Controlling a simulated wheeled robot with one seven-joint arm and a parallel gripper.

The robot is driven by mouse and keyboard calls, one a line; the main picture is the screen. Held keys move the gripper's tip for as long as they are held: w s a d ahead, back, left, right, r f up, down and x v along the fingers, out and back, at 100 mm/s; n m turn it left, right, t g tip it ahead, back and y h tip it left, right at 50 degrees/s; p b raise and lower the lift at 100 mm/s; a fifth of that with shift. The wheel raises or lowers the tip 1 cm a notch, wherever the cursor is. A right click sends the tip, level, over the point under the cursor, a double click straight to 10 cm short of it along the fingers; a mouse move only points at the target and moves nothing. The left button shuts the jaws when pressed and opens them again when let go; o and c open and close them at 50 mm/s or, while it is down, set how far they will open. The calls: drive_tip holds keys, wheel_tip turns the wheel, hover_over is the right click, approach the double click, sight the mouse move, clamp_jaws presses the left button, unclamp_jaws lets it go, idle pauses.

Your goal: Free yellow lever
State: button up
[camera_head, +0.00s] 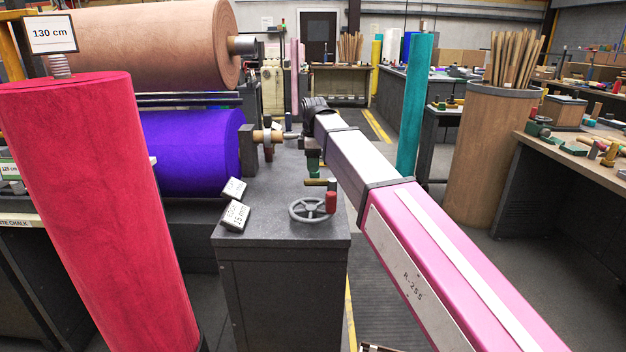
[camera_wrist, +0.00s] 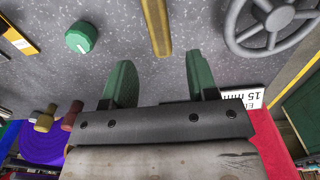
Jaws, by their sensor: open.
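The yellow lever (camera_wrist: 158,28) is a brass-yellow bar in the wrist view, running down from the top edge to end near the gap between my fingertips. In the head view a short yellowish bar, which looks like the same lever (camera_head: 315,182), lies above the grey cabinet top (camera_head: 280,232). My gripper (camera_wrist: 158,68) is open, its two green fingers on either side of the lever's end line. I cannot tell whether the fingers are level with the lever or above it. In the head view my gripper (camera_head: 313,160) points down just above the lever and partly hides that area.
A grey handwheel (camera_head: 312,209) and a red grip (camera_head: 331,201) stand close by the lever. A green knob (camera_wrist: 81,37) shows in the wrist view. Small label blocks (camera_head: 234,216) lie at the left. A purple roll (camera_head: 185,150) and a red roll (camera_head: 105,210) are left.

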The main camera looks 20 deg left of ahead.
sight(313, 179)
drive_tip(key=shift+f, duration=3.1)
clamp_jaws()
